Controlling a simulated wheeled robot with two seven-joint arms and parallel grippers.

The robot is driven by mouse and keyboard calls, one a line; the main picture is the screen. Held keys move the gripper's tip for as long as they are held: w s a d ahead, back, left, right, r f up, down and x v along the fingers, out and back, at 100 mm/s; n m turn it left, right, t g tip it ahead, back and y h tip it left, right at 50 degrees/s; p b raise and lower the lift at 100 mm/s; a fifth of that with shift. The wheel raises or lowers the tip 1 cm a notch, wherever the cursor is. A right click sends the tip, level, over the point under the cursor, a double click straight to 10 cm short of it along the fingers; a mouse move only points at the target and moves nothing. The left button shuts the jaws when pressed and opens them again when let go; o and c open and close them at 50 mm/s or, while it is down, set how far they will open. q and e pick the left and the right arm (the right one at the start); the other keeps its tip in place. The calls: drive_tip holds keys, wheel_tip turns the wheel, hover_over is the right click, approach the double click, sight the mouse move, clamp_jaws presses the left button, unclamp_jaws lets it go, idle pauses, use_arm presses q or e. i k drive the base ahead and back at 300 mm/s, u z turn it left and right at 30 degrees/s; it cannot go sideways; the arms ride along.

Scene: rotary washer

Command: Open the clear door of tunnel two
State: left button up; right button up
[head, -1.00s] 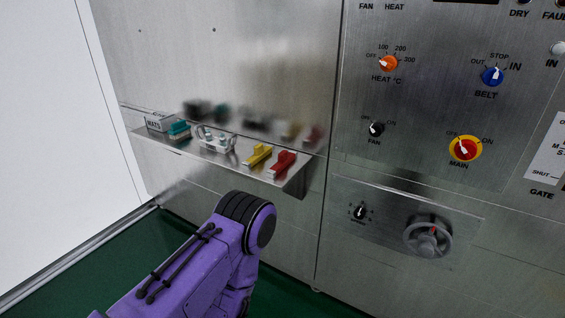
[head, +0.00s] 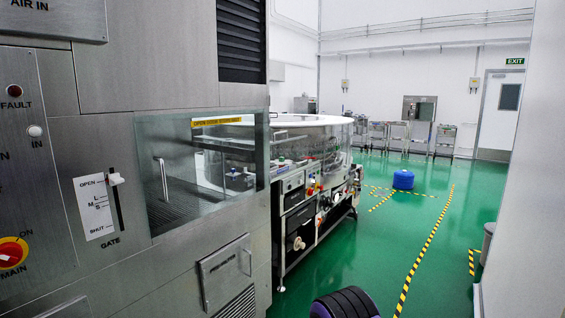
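A clear door (head: 205,185) is set in the steel machine front at left centre of the head view. It has a pale upright handle (head: 163,179) near its left side and a yellow label strip (head: 218,121) along its top. Through it I see a dark slatted surface and the round machine beyond. The door looks closed, but its edges are hard to make out. No label for tunnel two is readable. Neither gripper is in view; only a dark rounded part of my own arm shows at the bottom edge.
A gate slider (head: 115,179) and a red main knob (head: 13,253) are on the panel to the left. A round clear-walled machine (head: 335,135) stands beyond the door. Green floor (head: 375,260) is open to the right, with a blue object (head: 403,179) farther off.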

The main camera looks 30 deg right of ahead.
sight(205, 122)
drive_tip(key=u, duration=0.9)
drive_tip(key=i, duration=0.6)
drive_tip(key=z, duration=1.5)
